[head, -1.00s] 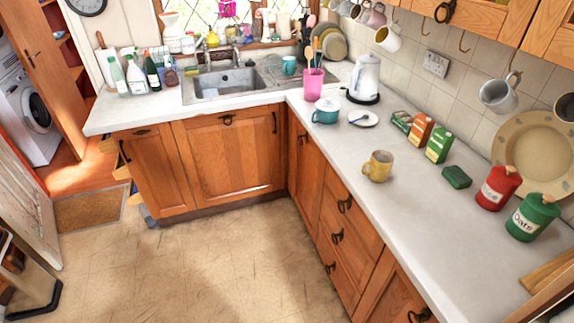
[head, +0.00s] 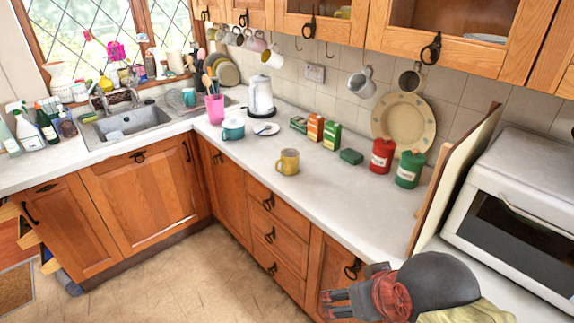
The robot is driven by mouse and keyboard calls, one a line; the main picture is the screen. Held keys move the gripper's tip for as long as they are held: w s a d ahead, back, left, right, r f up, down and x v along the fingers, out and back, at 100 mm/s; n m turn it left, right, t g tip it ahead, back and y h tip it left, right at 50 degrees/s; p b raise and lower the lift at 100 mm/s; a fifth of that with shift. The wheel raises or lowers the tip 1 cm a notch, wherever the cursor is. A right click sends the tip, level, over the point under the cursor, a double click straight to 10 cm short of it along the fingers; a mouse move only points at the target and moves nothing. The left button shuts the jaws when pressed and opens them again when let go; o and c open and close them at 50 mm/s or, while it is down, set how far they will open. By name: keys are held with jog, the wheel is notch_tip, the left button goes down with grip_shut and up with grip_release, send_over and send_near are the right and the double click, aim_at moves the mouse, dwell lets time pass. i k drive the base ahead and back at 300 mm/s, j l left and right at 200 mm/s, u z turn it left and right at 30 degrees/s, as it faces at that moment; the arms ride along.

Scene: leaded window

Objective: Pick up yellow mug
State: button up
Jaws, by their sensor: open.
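The yellow mug (head: 288,162) stands upright on the pale worktop (head: 335,190), near its front edge above the drawers. Its handle points left in the picture. My gripper (head: 326,303) is at the bottom right of the head view, in front of the lower cupboards. Its fingers point left and are apart with nothing between them. It is well clear of the mug, lower in the picture and to the right. Part of my arm runs out of the frame at the bottom.
A teal pot (head: 233,129) and a pink tumbler (head: 215,108) are to the left. An upright board (head: 455,175) and a white oven (head: 520,205) stand at right.

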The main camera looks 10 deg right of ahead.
aim_at(289, 160)
jog(key=i+j+z, duration=0.4)
jog(key=i+j, duration=0.35)
jog(key=i+j+z, duration=0.35)
jog(key=i+j, duration=0.5)
jog(key=j, duration=0.2)
